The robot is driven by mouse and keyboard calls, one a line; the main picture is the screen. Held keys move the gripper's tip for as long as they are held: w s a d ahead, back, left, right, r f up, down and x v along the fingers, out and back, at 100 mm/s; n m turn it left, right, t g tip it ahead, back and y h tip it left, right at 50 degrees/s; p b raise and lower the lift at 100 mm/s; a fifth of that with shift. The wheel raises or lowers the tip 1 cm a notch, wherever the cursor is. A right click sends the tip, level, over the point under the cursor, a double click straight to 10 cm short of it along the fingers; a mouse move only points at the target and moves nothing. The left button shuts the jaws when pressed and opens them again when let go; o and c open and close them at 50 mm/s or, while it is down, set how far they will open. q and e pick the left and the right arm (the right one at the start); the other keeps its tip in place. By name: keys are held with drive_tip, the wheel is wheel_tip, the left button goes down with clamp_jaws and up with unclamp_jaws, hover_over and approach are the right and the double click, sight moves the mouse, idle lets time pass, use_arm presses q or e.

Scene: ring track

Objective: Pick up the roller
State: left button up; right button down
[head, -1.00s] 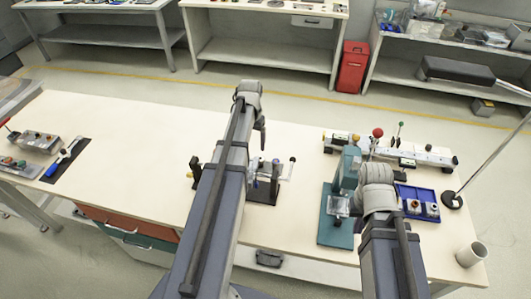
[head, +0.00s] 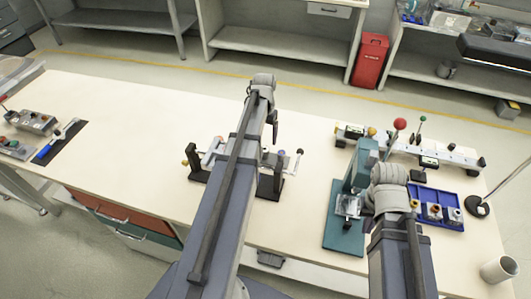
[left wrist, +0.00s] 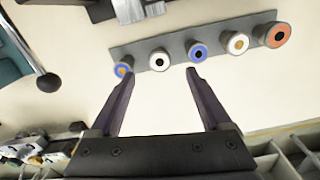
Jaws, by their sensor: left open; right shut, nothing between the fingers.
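My left gripper is open and empty in the left wrist view (left wrist: 159,76). Beyond its fingertips, a grey strip (left wrist: 219,42) holds several short rollers in a row. One roller has a blue face (left wrist: 198,52), one an orange face (left wrist: 277,36), and others are white or blue with orange. The fingertips appear apart from them; the depth gap is unclear. I cannot tell which one is the roller of the task. In the head view my left gripper (head: 273,126) hangs over the bench, partly hidden by its arm. My right gripper is hidden behind its own wrist.
A black-ended stand (head: 270,184) lies partly behind my left arm. A teal press (head: 342,236) and a blue tray (head: 447,220) flank my right wrist. A white rail (head: 440,151) lies behind, a cup (head: 499,270) at right. The bench's left middle is clear.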

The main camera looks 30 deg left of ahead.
sight(265, 153)
use_arm(q)
drive_tip(key=shift+s+f+b, duration=0.1)
drive_tip(key=shift+f+b, duration=3.8)
use_arm(e)
drive_tip(key=shift+f, duration=3.95)
drive_tip(key=shift+r, duration=0.1)
use_arm(q)
clamp_jaws()
